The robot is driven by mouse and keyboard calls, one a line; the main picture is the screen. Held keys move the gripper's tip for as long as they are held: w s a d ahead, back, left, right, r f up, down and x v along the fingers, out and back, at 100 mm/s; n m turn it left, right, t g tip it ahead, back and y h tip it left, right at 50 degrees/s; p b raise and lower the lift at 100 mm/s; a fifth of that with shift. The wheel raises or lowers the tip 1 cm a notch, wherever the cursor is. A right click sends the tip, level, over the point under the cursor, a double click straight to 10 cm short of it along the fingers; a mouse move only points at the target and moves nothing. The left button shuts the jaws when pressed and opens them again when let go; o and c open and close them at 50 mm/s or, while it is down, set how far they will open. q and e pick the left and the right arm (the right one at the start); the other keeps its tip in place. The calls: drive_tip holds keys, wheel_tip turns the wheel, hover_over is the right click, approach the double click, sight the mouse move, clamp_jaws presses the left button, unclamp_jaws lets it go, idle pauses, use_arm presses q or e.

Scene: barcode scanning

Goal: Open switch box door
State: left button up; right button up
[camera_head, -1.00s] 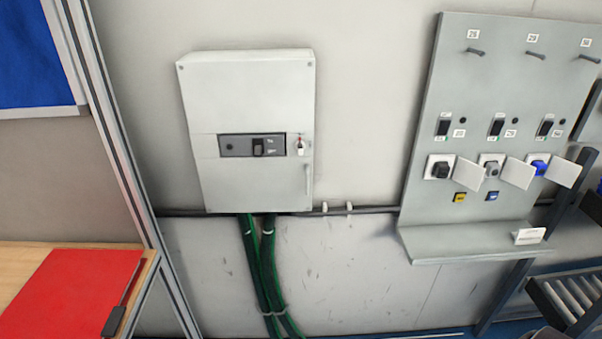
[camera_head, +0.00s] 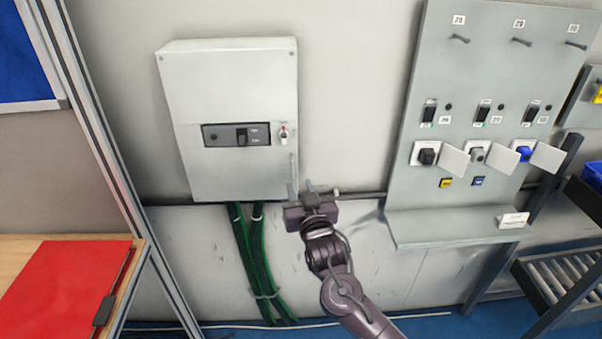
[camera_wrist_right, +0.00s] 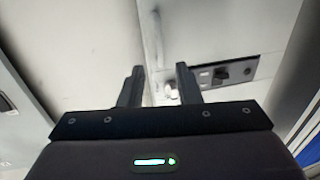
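A light grey switch box (camera_head: 232,85) hangs on the wall at the left of the head view, its door shut. A dark panel with a black switch (camera_head: 240,135) is on its front, with a small white-and-red key or lock piece (camera_head: 283,133) beside it. A thin handle (camera_head: 293,168) runs down the door's lower right edge. My right gripper (camera_head: 303,190) is open at the box's lower right corner, close to the handle; contact cannot be told. In the right wrist view its two fingers (camera_wrist_right: 158,82) are apart, with the box front (camera_wrist_right: 215,40) beyond. My left gripper is not in view.
A grey board (camera_head: 400,215) with sockets, switches and pegs stands to the right. Green cables (camera_head: 250,260) drop below the box. A red folder (camera_head: 65,290) lies on a wooden table at lower left. A roller rack (camera_head: 575,275) stands at lower right.

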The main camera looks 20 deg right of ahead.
sight(292, 170)
drive_tip(key=w+p, duration=0.1)
drive_tip(key=w, duration=0.5)
drive_tip(key=shift+d, duration=0.2)
drive_tip(key=shift+c, duration=0.2)
clamp_jaws()
